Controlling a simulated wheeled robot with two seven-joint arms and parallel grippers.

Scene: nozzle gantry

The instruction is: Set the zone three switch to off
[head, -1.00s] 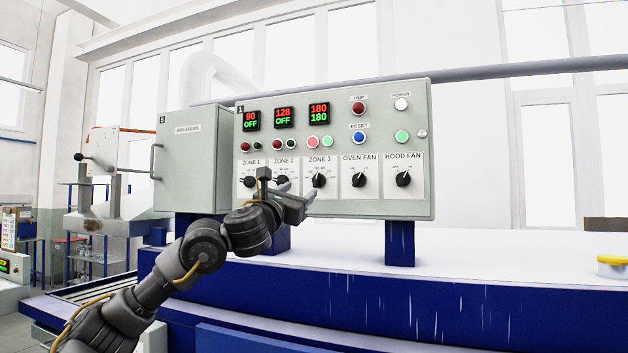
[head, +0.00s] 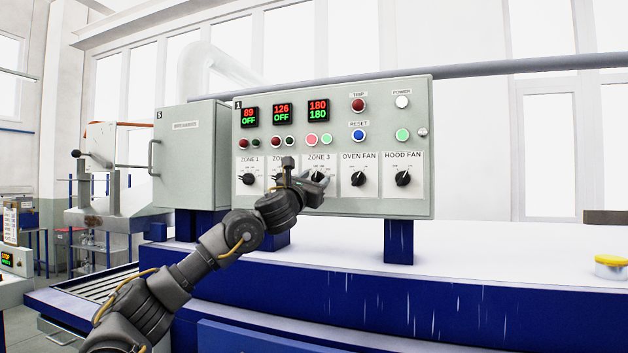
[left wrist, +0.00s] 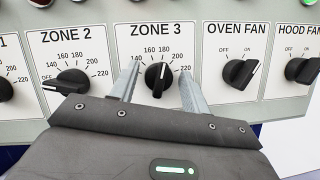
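The zone three switch is a black rotary knob (left wrist: 158,78) on a white plate labelled ZONE 3, with its white mark pointing up near 180. In the head view the knob (head: 318,176) is partly hidden by my left gripper (head: 322,178). In the left wrist view my left gripper (left wrist: 158,86) is open, one finger on each side of the knob, with a gap visible on both sides. The ZONE 3 display (head: 318,110) reads 180 over 180. The OFF mark on the zone three plate is hidden or not readable. My right gripper is not in view.
The zone two knob (left wrist: 72,82) is close on the left and the oven fan knob (left wrist: 240,73) on the right. The control box (head: 420,150) stands above a blue-edged machine with a white top (head: 480,250). A yellow-lidded tub (head: 611,267) sits at right.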

